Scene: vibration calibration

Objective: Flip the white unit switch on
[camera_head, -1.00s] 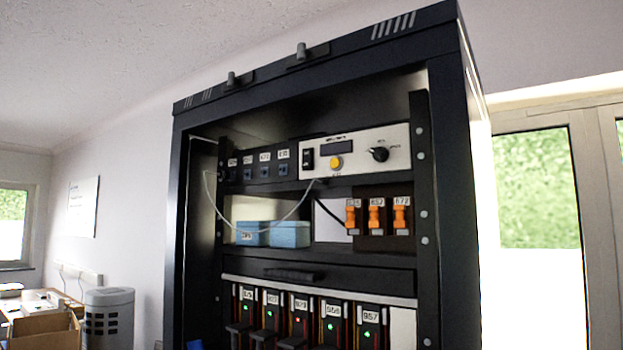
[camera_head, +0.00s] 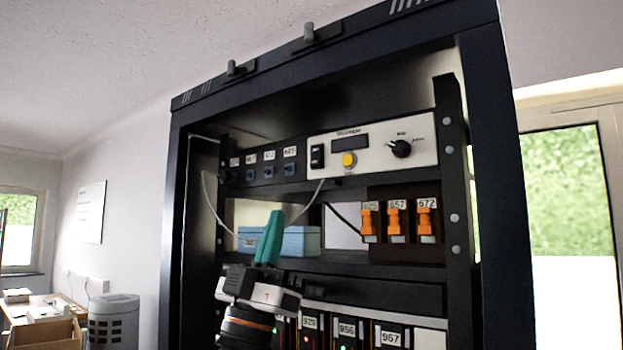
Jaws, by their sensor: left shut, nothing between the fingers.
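The white unit (camera_head: 372,148) is a panel at the upper right of the black rack. It has a small dark display, a yellow button (camera_head: 349,160), a black knob (camera_head: 400,148) and a black rocker switch (camera_head: 317,157) at its left end. Whether the switch is on or off is too small to tell. My left gripper (camera_head: 273,218) rises from below, with its teal fingers shut and empty. Its tips are below and left of the switch, apart from it, in front of the blue box (camera_head: 301,241). My right gripper is out of view.
The black rack frame (camera_head: 497,190) stands around the shelves. A thin white cable (camera_head: 318,198) loops below the white unit. Orange switches (camera_head: 395,218) sit at the right, and several labelled modules (camera_head: 348,330) are below. Labelled black sockets (camera_head: 268,172) are left of the unit.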

